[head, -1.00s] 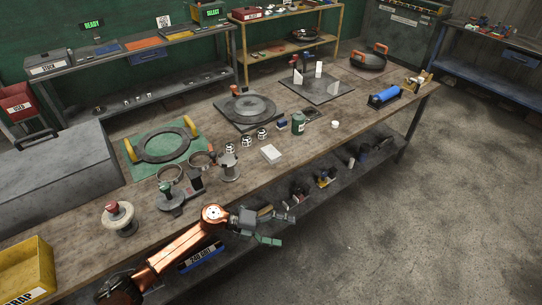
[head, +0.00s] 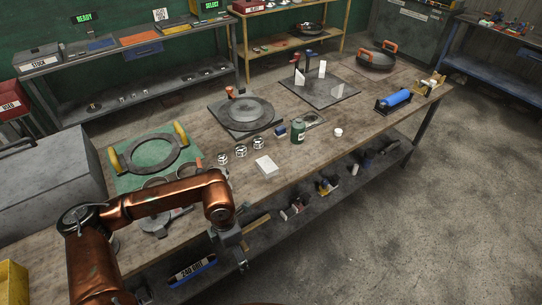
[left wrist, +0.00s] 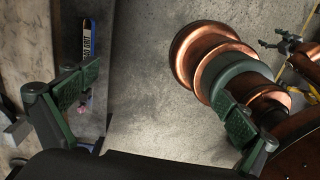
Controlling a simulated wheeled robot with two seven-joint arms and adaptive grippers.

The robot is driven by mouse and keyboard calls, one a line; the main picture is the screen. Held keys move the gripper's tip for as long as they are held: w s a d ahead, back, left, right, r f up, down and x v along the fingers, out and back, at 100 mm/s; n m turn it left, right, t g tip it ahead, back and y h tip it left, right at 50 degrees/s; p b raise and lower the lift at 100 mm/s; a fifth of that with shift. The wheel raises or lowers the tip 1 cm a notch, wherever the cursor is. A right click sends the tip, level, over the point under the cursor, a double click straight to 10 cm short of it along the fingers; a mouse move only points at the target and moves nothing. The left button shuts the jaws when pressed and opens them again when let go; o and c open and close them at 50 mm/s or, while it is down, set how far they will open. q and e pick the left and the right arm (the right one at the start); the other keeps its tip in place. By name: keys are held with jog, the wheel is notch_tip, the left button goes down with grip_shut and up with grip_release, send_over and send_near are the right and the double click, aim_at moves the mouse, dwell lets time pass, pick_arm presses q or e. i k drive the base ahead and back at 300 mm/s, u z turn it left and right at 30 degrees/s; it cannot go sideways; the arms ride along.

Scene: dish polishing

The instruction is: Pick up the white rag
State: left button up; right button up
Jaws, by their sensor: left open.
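The white rag (head: 266,167) is a small folded pad lying flat on the wooden workbench (head: 330,150) near its front edge. My left gripper (head: 241,262) hangs low in front of the bench edge, below and left of the rag in the head view, apart from it. The rag does not show there. A small gripper, seemingly my right one (left wrist: 280,42), shows at the upper right; its jaws are too small to judge.
Beside the rag stand several small metal cups (head: 240,151) and a green canister (head: 298,131). A green mat (head: 125,183) with a ring lies to the left. A blue roller (head: 396,98) sits at the right. The lower shelf holds several tools. The floor in front is clear.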

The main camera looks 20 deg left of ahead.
aim_at(269, 168)
jog(key=i, duration=1.5)
